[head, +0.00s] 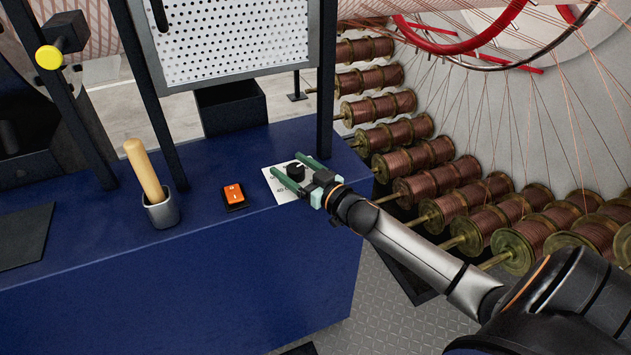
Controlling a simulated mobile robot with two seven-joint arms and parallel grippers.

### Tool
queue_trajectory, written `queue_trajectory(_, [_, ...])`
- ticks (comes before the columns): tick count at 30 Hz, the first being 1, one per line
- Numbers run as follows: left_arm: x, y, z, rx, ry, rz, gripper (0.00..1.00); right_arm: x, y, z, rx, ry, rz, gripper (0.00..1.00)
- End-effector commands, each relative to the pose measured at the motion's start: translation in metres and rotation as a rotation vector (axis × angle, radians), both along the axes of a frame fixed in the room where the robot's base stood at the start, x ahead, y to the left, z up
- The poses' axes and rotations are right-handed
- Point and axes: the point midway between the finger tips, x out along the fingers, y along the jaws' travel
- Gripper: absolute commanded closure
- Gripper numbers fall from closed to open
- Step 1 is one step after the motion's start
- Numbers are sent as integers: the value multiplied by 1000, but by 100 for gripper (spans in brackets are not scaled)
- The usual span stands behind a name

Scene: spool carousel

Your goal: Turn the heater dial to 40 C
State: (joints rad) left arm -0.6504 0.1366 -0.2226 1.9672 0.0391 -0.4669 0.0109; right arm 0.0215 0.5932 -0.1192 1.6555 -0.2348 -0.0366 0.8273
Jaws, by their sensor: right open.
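The heater dial is a small black knob (295,171) on a white label plate (276,184) on top of the blue cabinet. Part of the printing on the plate shows, but most of it is hidden by my gripper. My right gripper (291,170) comes in from the lower right. Its two green fingers are apart, one on each side of the knob. I cannot tell whether either finger touches it. The pointer's exact setting is too small to read. My left gripper is not in view.
An orange rocker switch (234,195) sits left of the dial. A grey cup (162,210) with a wooden handle (145,170) stands further left. A perforated panel (235,40) in a black frame rises behind. Several copper-wound spools (420,155) crowd the right side. The blue cabinet top (205,165) has clear room.

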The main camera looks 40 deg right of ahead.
Motion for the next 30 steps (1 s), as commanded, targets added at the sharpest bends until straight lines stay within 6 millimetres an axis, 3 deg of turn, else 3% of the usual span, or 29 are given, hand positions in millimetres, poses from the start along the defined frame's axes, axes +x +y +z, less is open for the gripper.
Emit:
queue_trajectory(16, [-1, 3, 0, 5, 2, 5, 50, -86, -10, -1, 0, 2, 0, 19])
queue_trajectory(22, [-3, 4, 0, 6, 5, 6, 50, -101, -12, 0, -1, 1, 0, 19])
queue_trajectory(30, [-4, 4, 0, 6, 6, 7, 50, -104, -12, 1, -2, -1, 1, 19])
